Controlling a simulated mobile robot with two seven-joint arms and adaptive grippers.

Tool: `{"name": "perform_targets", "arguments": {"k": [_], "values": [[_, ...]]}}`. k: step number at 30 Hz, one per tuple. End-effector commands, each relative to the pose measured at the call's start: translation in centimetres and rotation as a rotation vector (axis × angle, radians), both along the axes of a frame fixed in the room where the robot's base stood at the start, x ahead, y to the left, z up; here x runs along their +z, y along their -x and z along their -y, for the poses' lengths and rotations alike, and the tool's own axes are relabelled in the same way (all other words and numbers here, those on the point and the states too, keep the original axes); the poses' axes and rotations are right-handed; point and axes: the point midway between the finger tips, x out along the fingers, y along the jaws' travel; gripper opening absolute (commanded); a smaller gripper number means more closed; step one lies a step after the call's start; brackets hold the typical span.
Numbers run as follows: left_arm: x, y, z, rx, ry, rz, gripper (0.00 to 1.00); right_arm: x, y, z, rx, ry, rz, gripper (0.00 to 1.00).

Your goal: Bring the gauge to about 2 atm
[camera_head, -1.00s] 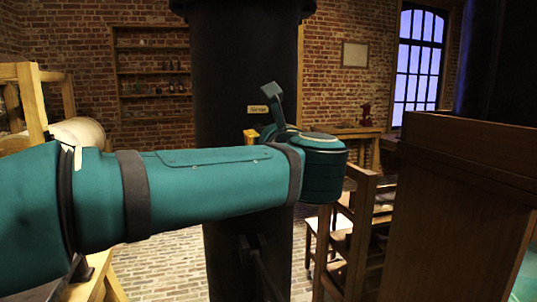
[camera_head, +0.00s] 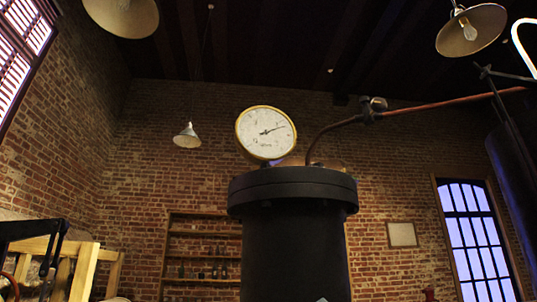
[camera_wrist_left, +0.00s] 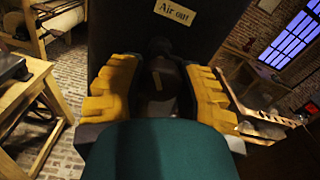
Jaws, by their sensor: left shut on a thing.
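The round gauge (camera_head: 265,133) has a brass rim and a white face, and stands on top of the black cylindrical vessel (camera_head: 293,240). Its dark needle points right and slightly up; the numbers are too small to read. In the left wrist view, my left gripper (camera_wrist_left: 160,98) has its orange fingers on either side of a dark fitting (camera_wrist_left: 161,75) on the vessel, shut on it. A label reading "Air out" (camera_wrist_left: 175,11) is on the vessel just above. The fitting's full shape is partly hidden by the fingers. My right gripper shows in neither view.
A copper pipe (camera_head: 440,106) runs from the vessel's top to the right. Lamps (camera_head: 187,137) hang overhead. A wooden frame (camera_head: 85,270) stands at the lower left, and shelves (camera_head: 203,245) stand against the brick wall. A wooden table (camera_wrist_left: 30,110) is left of my gripper.

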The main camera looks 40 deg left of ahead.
Motion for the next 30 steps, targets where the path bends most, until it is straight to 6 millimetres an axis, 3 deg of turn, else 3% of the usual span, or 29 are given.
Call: {"name": "perform_targets", "arguments": {"k": [10,21,30], "values": [[0.2,0.2,-0.1,0.006,-0.019,-0.016,0.02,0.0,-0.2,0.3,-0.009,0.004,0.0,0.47],[0.5,0.1,-0.1,0.006,-0.349,-0.406,0.01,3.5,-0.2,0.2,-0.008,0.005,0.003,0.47],[0.1,0.1,-0.1,0.006,-0.4,-0.465,0.01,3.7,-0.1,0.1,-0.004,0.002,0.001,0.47]]}}
